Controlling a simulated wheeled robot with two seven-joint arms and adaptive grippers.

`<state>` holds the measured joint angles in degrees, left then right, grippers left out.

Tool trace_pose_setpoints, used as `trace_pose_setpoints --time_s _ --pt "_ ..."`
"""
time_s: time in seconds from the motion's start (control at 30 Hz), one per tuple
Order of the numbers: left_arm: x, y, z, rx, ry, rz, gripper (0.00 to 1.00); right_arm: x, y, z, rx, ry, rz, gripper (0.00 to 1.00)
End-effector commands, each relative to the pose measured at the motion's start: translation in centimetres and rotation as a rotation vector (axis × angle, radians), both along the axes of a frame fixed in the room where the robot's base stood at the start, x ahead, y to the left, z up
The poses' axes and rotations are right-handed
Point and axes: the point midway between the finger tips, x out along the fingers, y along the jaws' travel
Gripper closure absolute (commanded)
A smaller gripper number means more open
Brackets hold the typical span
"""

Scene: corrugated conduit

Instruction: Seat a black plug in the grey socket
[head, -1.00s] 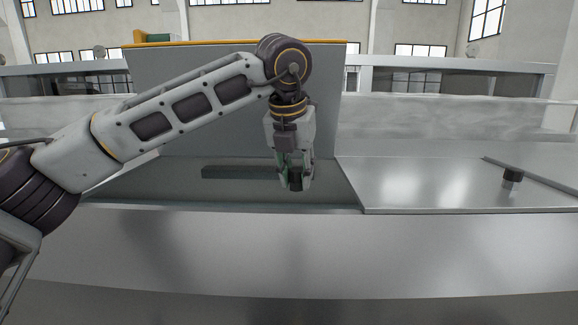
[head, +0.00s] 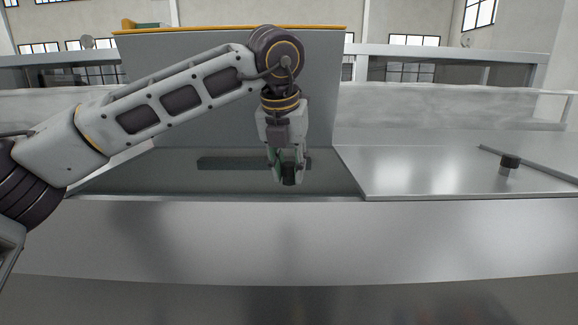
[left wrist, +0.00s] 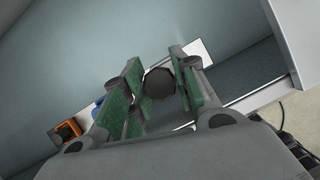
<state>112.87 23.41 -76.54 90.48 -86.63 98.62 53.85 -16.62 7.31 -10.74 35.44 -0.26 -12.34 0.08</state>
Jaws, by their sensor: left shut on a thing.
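My left gripper (head: 288,172) hangs pointing down over the recessed grey part of the bench. It is shut on a black plug (head: 289,176), whose dark end shows at the fingertips. In the left wrist view the plug (left wrist: 159,82) shows as a dark round end between the green-padded fingers (left wrist: 157,92). A second short black cylinder with a grey lower part (head: 509,162) stands on the bright metal plate at the right; I cannot tell whether that grey part is a socket. I cannot make out the grey socket elsewhere. My right gripper is not in view.
A dark bar (head: 225,163) lies behind my left gripper, before a tall grey panel (head: 200,90). A thin rail (head: 535,166) runs by the black cylinder. The metal plate (head: 410,170) is mostly clear. The left wrist view shows an orange item (left wrist: 68,131).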

Motion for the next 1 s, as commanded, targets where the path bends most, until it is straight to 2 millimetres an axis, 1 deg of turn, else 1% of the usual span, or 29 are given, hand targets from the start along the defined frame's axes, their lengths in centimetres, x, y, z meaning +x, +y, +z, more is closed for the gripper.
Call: trace_pose_setpoints --time_s 0.2,1.0 --pt "0.0 0.0 -0.8 0.000 0.000 0.000 0.96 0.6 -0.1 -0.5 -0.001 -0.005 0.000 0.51" --pt "0.0 0.0 -3.7 -0.001 -0.001 0.000 0.96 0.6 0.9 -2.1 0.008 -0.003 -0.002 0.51"
